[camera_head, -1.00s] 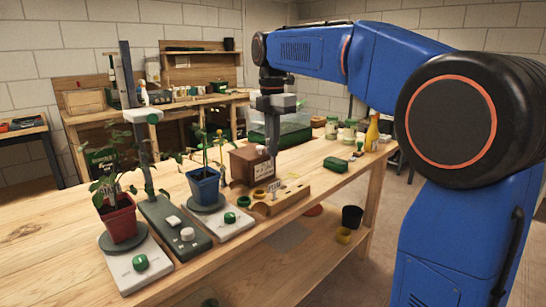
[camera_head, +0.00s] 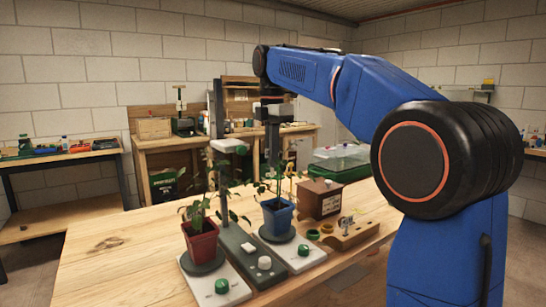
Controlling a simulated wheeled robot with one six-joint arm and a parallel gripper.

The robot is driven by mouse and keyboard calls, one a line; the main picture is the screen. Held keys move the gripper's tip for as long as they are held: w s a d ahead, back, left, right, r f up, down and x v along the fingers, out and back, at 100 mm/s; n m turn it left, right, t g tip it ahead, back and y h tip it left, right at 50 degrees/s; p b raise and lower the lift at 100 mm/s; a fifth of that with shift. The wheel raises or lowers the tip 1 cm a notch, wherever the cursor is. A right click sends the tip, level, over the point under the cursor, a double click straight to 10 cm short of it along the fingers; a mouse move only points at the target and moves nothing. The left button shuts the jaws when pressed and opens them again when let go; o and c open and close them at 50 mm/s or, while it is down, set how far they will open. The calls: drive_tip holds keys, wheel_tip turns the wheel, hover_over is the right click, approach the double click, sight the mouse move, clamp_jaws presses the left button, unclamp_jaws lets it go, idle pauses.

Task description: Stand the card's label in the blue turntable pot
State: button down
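The blue pot (camera_head: 278,219) holds a leafy plant and stands on a dark round turntable (camera_head: 277,236) on a white base with a green knob. My gripper (camera_head: 274,160) points down in front of the wall bench, over the blue pot's plant in the picture. Its fingers are dark and small, and I cannot tell whether they hold a label. A wooden block (camera_head: 352,236) to the right carries small pale labels (camera_head: 347,225). A brown box (camera_head: 317,198) behind it bears a white card (camera_head: 331,204); its writing is too small to read.
A red pot (camera_head: 201,240) with a plant stands on another turntable at the left. A dark grey unit with an upright post (camera_head: 217,130) stands between the pots. Yellow and green rings (camera_head: 320,232) lie near the block. The table's left part (camera_head: 110,245) is clear.

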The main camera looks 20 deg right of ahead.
drive_tip(key=shift+f, duration=5.25)
drive_tip(key=shift+s+f, duration=0.2)
drive_tip(key=shift+f, duration=0.65)
drive_tip(key=c, duration=2)
unclamp_jaws()
drive_tip(key=shift+d, duration=0.1)
drive_tip(key=shift+r, duration=0.1)
drive_tip(key=shift+w+r, duration=0.15)
drive_tip(key=shift+r, duration=0.1)
drive_tip(key=r, duration=1.7)
drive_tip(key=shift+s+r, duration=0.3)
drive_tip(key=shift+s, duration=0.1)
